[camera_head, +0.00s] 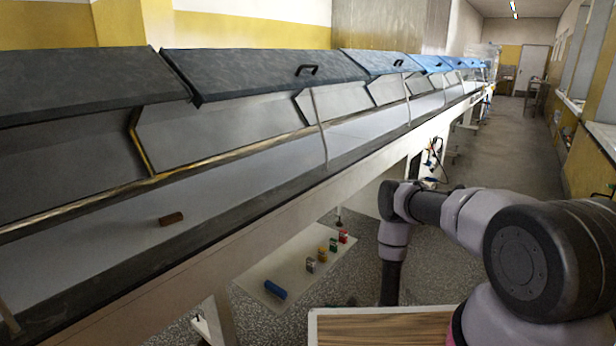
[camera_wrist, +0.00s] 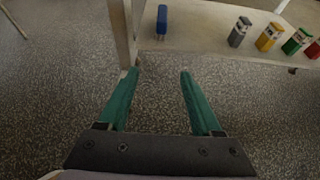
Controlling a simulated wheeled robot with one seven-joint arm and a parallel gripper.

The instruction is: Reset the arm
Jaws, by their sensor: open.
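My gripper (camera_wrist: 158,75) shows in the wrist view with two green fingers spread apart and nothing between them. It points down over the speckled floor (camera_wrist: 160,130), near a leg of the conveyor frame. In the head view my arm bends at the right and its lower part hangs down beside the conveyor; the gripper itself cannot be made out there.
A long conveyor (camera_head: 240,165) with raised dark covers fills the left; a brown block (camera_head: 171,219) lies on it. A low white shelf (camera_head: 290,262) holds a blue object (camera_head: 275,290) and several small coloured containers. A wooden-topped surface (camera_head: 380,330) is in front. The aisle (camera_head: 510,145) is free.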

